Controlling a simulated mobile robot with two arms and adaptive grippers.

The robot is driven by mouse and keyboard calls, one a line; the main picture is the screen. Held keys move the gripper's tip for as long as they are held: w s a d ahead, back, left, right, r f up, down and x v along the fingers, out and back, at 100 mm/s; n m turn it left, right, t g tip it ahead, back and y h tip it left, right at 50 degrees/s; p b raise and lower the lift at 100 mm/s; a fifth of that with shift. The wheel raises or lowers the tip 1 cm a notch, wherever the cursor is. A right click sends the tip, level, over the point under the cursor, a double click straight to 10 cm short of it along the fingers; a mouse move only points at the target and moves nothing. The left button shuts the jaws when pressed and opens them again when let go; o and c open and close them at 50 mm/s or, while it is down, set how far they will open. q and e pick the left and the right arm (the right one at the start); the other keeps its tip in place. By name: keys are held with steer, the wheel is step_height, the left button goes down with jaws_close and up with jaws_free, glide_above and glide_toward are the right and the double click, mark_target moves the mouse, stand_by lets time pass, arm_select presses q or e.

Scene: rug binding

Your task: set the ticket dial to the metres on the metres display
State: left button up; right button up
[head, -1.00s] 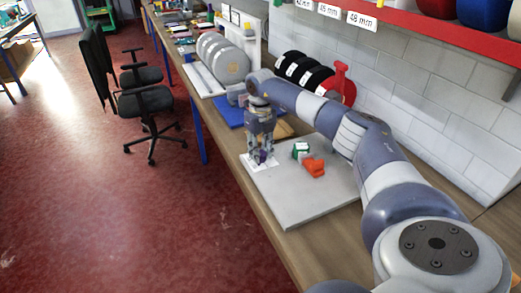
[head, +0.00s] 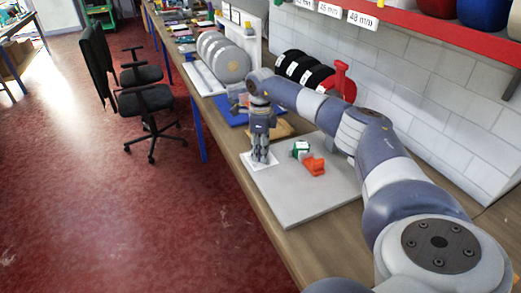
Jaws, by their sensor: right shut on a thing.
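My right gripper (head: 260,158) points down over a small white card (head: 247,160) on the grey board. Its fingers are shut on the ticket dial at the card, and they hide the dial, so its setting cannot be read. I cannot make out the metres display or any figure on it in the head view. My left gripper is not in view.
A green-and-white item (head: 300,149) and an orange item (head: 314,166) lie on the grey board (head: 296,199), right of the gripper. Black rolls (head: 303,71) and a red holder (head: 343,82) stand behind. The board's front is clear.

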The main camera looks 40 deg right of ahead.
steer(key=shift+n, duration=0.5)
steer(key=o, duration=1.1)
step_height(320, 180, up, 12)
steer(key=shift+r, duration=0.1)
stand_by(0.4)
